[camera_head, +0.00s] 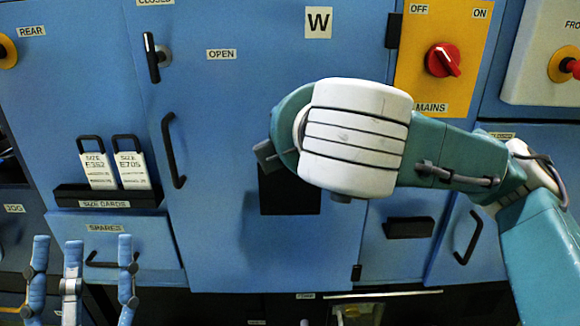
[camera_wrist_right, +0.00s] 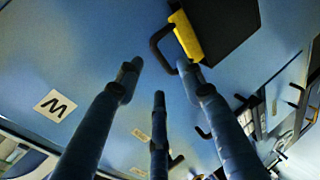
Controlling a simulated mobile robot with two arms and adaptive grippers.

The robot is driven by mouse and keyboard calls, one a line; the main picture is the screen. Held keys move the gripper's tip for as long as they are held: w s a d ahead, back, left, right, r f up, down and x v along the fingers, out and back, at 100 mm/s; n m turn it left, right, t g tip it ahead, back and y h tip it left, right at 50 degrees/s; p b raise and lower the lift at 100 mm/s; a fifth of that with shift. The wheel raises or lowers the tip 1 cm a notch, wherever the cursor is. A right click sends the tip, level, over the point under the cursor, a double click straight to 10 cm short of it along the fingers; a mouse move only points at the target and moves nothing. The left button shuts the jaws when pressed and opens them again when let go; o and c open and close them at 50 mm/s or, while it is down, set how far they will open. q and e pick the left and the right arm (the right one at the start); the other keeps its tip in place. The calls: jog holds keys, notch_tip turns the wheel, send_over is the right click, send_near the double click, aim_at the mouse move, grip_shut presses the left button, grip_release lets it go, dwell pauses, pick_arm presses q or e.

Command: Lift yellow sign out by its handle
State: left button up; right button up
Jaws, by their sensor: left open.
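The yellow sign (camera_wrist_right: 187,37) shows in the right wrist view as a yellow strip at the edge of a black pocket (camera_wrist_right: 228,22). Its black loop handle (camera_wrist_right: 155,42) sticks out from it. My right gripper (camera_wrist_right: 159,76) is open, its three blue fingers spread. The right finger's tip overlaps the lower end of the handle in the picture; I cannot tell whether they touch. In the head view my right wrist hides the sign, and only the lower part of the black pocket (camera_head: 290,195) shows. My left gripper (camera_head: 80,245) is open and empty at the lower left.
The blue cabinet door (camera_head: 230,110) carries a W label (camera_head: 318,22), a latch handle (camera_head: 153,57) and a long black handle (camera_head: 172,150). Two white size cards (camera_head: 115,168) stand in a black holder (camera_head: 108,195) at left. A red mains switch (camera_head: 442,60) is at upper right.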

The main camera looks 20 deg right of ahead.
pick_arm(q)
jog(key=w+f+g+y+p, duration=0.2)
jog(key=w+f+g, duration=0.25)
jog(key=f, duration=0.45)
jog(key=w+f+g+y+p, duration=0.2)
jog(key=w+f+g, duration=0.3)
jog(key=f, duration=0.5)
pick_arm(e)
jog(key=b+x, duration=0.3)
jog(key=x, duration=0.2)
pick_arm(q)
jog(key=s+r+t+h, duration=0.1)
jog(key=s+r+t, duration=0.2)
jog(key=r, duration=0.5)
jog(key=s+r+t+h, duration=0.2)
jog(key=s+r+t, duration=0.1)
jog(key=r, duration=0.5)
jog(key=shift+d+t, duration=0.3)
jog(key=shift+t, duration=0.55)
pick_arm(e)
jog(key=shift+s, duration=0.1)
grip_shut()
